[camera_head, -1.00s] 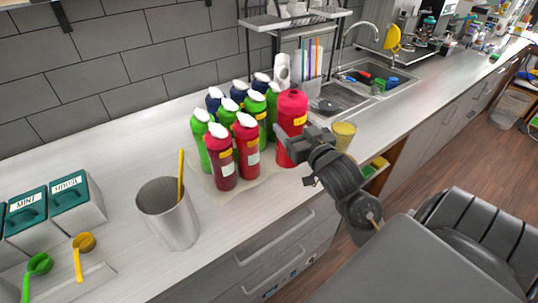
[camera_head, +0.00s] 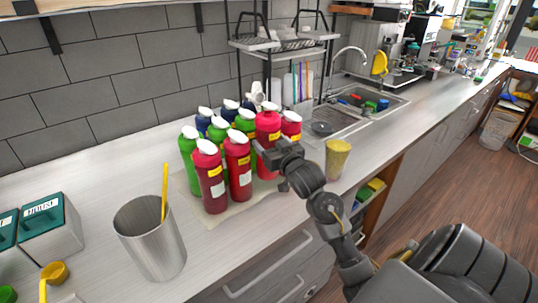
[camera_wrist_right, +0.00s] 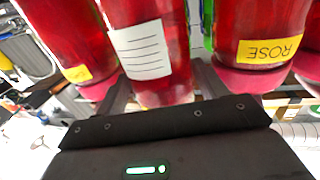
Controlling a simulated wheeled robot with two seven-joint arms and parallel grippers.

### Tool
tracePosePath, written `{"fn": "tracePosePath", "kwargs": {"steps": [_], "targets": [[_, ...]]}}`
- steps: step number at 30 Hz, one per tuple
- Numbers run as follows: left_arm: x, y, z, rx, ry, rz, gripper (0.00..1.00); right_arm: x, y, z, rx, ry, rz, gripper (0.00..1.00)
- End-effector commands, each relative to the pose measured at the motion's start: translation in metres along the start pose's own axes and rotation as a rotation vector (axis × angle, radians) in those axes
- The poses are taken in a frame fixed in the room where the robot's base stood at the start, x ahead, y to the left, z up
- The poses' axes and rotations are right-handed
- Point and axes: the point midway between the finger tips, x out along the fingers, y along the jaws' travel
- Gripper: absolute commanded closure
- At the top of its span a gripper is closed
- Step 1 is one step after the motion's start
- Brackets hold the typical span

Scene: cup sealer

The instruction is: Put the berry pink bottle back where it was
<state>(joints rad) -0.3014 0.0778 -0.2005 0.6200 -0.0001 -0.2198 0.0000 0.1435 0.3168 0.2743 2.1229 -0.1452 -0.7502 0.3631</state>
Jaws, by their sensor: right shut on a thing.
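The berry pink bottle (camera_head: 267,124) is upright at the right of the bottle cluster, with a white cap and a yellow label. My right gripper (camera_head: 262,158) is shut on it from the front right. In the right wrist view the held bottle (camera_wrist_right: 150,45) shows a white lined label between the fingers (camera_wrist_right: 163,95). Its base is partly hidden in the head view, so I cannot tell whether it touches the mat (camera_head: 222,211). My left gripper is not in view.
A red bottle (camera_head: 238,168) and a dark red bottle (camera_head: 211,182) stand left of it, another pink-red bottle (camera_head: 291,124) just right. Green and blue bottles stand behind. A yellow cup (camera_head: 337,160) is to the right, a metal tumbler (camera_head: 150,240) at front left.

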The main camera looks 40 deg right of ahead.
Motion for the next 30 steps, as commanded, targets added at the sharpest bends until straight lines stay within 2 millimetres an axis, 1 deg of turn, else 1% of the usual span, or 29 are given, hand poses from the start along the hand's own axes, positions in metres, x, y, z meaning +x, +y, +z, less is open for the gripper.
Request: {"fn": "tracePosePath", "kwargs": {"steps": [3,11,13,15,18,20,30], "targets": [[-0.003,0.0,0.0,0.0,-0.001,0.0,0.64,0.009,0.001,0.009,0.001,0.004,0.0,0.7],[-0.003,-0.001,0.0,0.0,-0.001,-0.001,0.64,0.015,0.002,0.015,0.001,0.005,-0.001,0.7],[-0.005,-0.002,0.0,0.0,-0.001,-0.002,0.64,0.019,0.002,0.022,0.002,0.003,0.0,0.7],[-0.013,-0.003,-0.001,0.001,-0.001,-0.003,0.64,0.018,0.002,0.031,0.002,0.001,0.0,0.7],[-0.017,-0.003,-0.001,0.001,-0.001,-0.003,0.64,0.018,0.002,0.043,0.001,0.002,0.0,0.7],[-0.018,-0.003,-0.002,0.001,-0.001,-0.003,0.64,0.018,0.002,0.048,0.001,0.004,0.0,0.7],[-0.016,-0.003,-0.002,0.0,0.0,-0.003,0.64,0.018,0.002,0.051,0.0,0.006,0.0,0.7]]}}
